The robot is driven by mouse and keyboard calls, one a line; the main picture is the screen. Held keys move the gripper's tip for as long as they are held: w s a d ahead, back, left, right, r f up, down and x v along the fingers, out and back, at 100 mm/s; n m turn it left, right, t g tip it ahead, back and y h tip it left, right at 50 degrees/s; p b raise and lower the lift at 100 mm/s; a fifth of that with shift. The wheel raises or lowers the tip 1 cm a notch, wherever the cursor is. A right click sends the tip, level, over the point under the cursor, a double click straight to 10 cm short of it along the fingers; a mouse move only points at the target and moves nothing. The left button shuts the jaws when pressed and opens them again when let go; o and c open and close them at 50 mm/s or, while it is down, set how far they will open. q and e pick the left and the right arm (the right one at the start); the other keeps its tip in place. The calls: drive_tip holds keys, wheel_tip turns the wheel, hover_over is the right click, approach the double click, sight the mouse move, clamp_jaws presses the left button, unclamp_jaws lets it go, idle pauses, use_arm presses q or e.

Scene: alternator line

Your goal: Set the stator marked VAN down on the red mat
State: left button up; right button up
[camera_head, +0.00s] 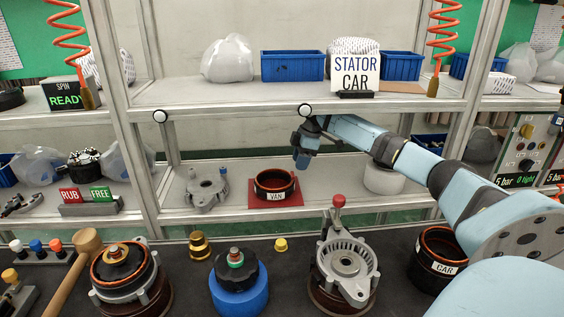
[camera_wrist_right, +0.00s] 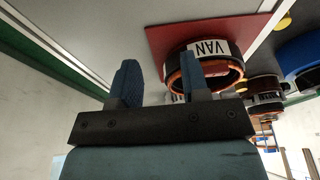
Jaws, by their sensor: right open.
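The stator marked VAN (camera_head: 275,186), a dark ring with an orange-brown inside and a white label, sits upright on the red mat (camera_head: 289,204) on the lower shelf. In the right wrist view the stator (camera_wrist_right: 233,60) rests on the red mat (camera_wrist_right: 160,42), its label showing upside down. My right gripper (camera_head: 301,160) is up and to the right of the stator in the head view. Its two blue fingers (camera_wrist_right: 160,82) are apart with nothing between them. One finger overlaps the stator's edge in that view; contact cannot be told. My left gripper is not in view.
A grey metal housing (camera_head: 205,190) stands left of the mat, and a white round container (camera_head: 383,178) stands to its right behind my arm. The upper shelf edge (camera_head: 240,108) runs above. A CAR stator (camera_head: 437,258) and alternator parts (camera_head: 345,262) stand on the front bench.

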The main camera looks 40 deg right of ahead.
drive_tip(key=s+d, duration=0.2)
drive_tip(key=d, duration=0.1)
drive_tip(key=shift+s+d, duration=0.2)
drive_tip(key=shift+s, duration=0.05)
idle(0.4)
